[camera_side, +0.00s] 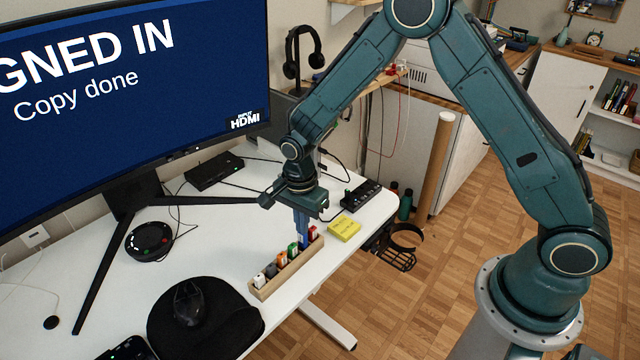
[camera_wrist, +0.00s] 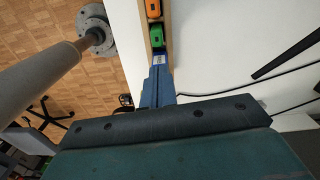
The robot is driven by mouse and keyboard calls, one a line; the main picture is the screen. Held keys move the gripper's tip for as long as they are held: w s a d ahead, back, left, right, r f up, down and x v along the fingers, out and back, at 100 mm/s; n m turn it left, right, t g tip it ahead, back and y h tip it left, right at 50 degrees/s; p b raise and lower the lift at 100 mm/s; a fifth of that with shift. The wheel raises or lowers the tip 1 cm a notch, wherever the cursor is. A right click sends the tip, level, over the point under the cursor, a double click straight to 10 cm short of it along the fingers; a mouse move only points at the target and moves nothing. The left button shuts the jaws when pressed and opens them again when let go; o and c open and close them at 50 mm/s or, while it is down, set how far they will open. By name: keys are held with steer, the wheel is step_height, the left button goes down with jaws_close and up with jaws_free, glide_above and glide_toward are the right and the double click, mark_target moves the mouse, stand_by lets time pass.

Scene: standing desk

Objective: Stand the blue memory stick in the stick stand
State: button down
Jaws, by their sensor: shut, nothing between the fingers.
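The stick stand (camera_side: 262,291) is a narrow wooden block on the white desk, holding a row of memory sticks in several colours. The blue memory stick (camera_side: 304,241) is in the row between the green stick (camera_side: 293,250) and the red stick (camera_side: 312,233). My gripper (camera_side: 302,234) is shut and empty, pointing down with its tips right at the top of the blue stick. In the wrist view the closed fingers (camera_wrist: 158,72) cover most of the blue stick (camera_wrist: 159,56). How deep the blue stick sits is hidden.
A yellow sticky-note pad (camera_side: 344,227) lies just right of the stand. A black hub (camera_side: 362,194) with cables is behind it. The mouse (camera_side: 188,303) on its black pad is to the front left. The monitor (camera_side: 130,90) stands at left. Open desk lies left of the stand.

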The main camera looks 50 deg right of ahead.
steer(key=shift+s+f, duration=0.1)
steer(key=shift+f, duration=0.2)
steer(key=shift+r, duration=1.55)
steer(key=shift+r, duration=0.1)
step_height(320, 180, up, 14)
steer(key=shift+f, duration=0.2)
steer(key=shift+f, duration=0.1)
steer(key=f, duration=1)
steer(key=shift+w, duration=0.2)
steer(key=shift+f, duration=2.95)
